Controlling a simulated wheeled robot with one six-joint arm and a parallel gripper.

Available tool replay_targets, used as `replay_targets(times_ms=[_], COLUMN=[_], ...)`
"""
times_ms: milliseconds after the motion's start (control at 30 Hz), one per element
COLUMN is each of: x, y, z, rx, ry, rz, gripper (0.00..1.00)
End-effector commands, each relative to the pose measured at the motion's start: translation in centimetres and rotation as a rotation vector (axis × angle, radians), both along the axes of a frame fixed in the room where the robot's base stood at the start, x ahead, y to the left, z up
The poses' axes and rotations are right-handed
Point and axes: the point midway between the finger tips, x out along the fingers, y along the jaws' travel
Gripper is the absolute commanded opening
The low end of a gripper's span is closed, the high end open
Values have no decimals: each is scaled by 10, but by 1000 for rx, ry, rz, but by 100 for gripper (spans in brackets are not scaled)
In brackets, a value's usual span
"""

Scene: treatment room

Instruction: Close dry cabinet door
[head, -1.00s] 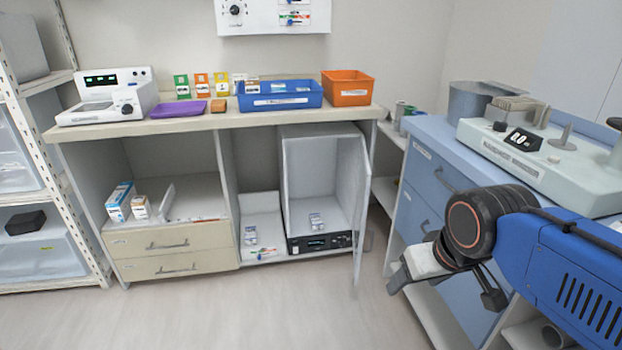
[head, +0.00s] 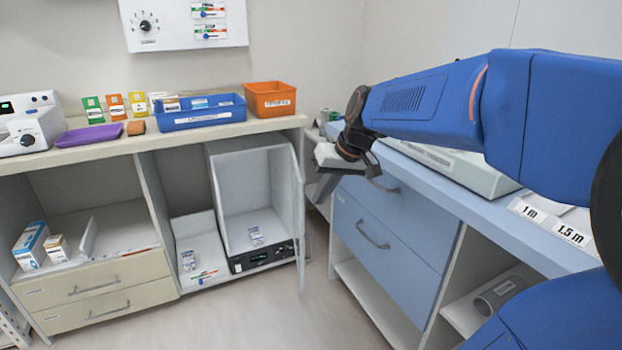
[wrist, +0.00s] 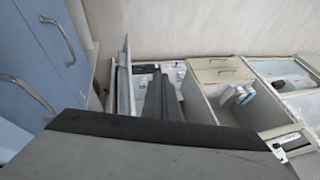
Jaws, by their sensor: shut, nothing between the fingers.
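The dry cabinet (head: 227,205) is a grey-white box with a dark control panel, in the lower bay under the counter. Its thin, see-through door (head: 300,225) stands open, hinged at the right edge and swung out towards me. In the wrist view the door (wrist: 124,85) shows edge-on, left of my fingers. My gripper (head: 322,190) is shut and empty, just right of the door in the head view. Its dark fingers (wrist: 163,100) are together in the wrist view, pointing down towards the cabinet bay. Any contact with the door cannot be told.
A blue drawer unit (head: 385,235) with handles stands close on the right. The counter (head: 90,150) holds a blue bin (head: 200,115) and an orange bin (head: 270,98). The floor (head: 250,315) in front is clear.

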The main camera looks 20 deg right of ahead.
Motion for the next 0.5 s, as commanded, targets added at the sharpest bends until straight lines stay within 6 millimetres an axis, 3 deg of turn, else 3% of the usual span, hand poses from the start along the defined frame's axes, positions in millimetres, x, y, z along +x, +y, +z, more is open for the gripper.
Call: replay_targets(times_ms=[300, 500], x=[103, 149], y=[-58, -94], z=[8, 7], rx=[109, 156], ry=[-44, -80], rz=[-37, -56], gripper=[0, 0])
